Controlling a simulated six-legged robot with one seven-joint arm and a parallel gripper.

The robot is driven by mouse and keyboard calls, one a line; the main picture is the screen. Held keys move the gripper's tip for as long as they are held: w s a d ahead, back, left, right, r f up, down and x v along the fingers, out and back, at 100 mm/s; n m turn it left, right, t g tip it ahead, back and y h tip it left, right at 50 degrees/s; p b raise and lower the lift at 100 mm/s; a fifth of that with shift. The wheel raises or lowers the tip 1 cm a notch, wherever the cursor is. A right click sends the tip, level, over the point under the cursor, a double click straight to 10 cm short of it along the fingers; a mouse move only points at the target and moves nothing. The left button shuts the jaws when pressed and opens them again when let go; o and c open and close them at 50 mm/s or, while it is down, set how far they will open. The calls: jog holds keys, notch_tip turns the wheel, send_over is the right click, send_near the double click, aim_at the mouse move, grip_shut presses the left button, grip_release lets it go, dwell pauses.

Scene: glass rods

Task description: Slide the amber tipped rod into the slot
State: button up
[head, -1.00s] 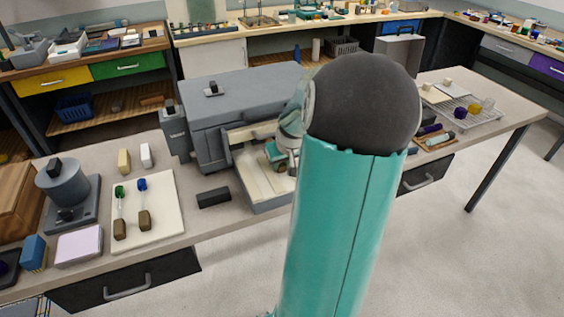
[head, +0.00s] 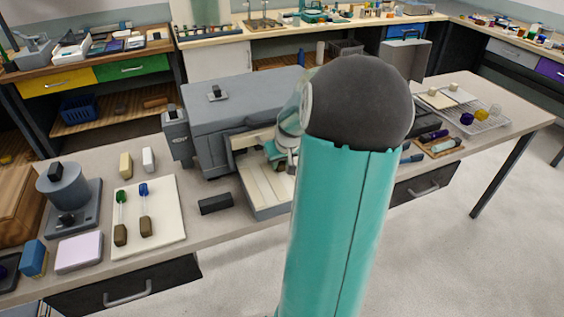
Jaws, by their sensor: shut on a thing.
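My gripper (head: 283,152) shows only in part, left of my large teal arm link, at the open front of the grey machine (head: 245,105). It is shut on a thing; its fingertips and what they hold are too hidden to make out. No amber tip shows anywhere; the amber tipped rod is likely the thing held. The machine's pale open bay (head: 262,182) lies under and left of the gripper. I cannot make out the slot itself. A green tipped rod (head: 121,212) and a blue tipped rod (head: 144,208) lie on a white board (head: 170,225) at left.
A dark block (head: 216,203) lies between the board and the bay. A yellowish block (head: 126,165) and a white block (head: 148,159) lie behind the board. A wire rack (head: 490,120) with coloured pieces stands at right. My arm hides the table's middle.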

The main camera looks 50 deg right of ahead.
jog(key=o, duration=1.1)
jog(key=shift+r, duration=0.1)
jog(key=v, duration=1.3)
jog(key=shift+s+a+r, duration=0.2)
